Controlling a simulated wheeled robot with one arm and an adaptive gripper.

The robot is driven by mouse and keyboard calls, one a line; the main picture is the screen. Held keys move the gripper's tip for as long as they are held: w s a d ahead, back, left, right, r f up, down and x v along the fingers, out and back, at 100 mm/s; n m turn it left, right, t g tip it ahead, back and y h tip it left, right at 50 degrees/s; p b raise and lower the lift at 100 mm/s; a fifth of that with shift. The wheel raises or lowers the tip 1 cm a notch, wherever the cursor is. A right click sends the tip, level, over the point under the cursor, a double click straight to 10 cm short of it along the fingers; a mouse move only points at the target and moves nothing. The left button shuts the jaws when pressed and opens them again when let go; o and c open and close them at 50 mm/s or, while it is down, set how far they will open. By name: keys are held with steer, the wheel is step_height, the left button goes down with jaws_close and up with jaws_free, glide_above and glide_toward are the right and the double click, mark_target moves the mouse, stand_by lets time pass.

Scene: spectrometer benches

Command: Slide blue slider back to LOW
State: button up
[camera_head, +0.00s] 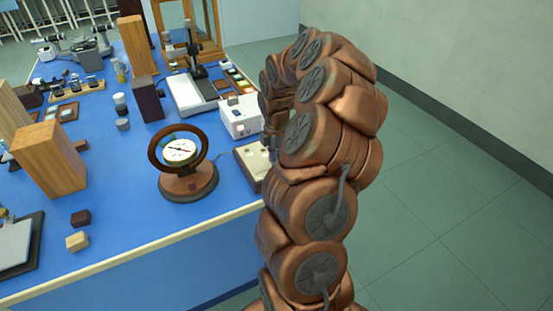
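A low beige control box (250,163) sits near the right front edge of the blue bench, its right part hidden behind my arm. I cannot make out a blue slider or a LOW mark; they are hidden or too small to tell. My copper arm arches over at the right and its end comes down by the box. My gripper (269,148) shows only as a small dark part at the box's right side, mostly hidden by the arm. I cannot tell whether its fingers are open or shut, or whether they touch anything.
A white box (240,116) stands just behind the beige box. A round dial instrument on a wooden base (189,182) stands to the left. Wooden blocks (51,158) and other instruments crowd the left and back. The bench's front edge (140,258) is clear.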

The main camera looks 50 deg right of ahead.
jaws_close()
stand_by(0.3)
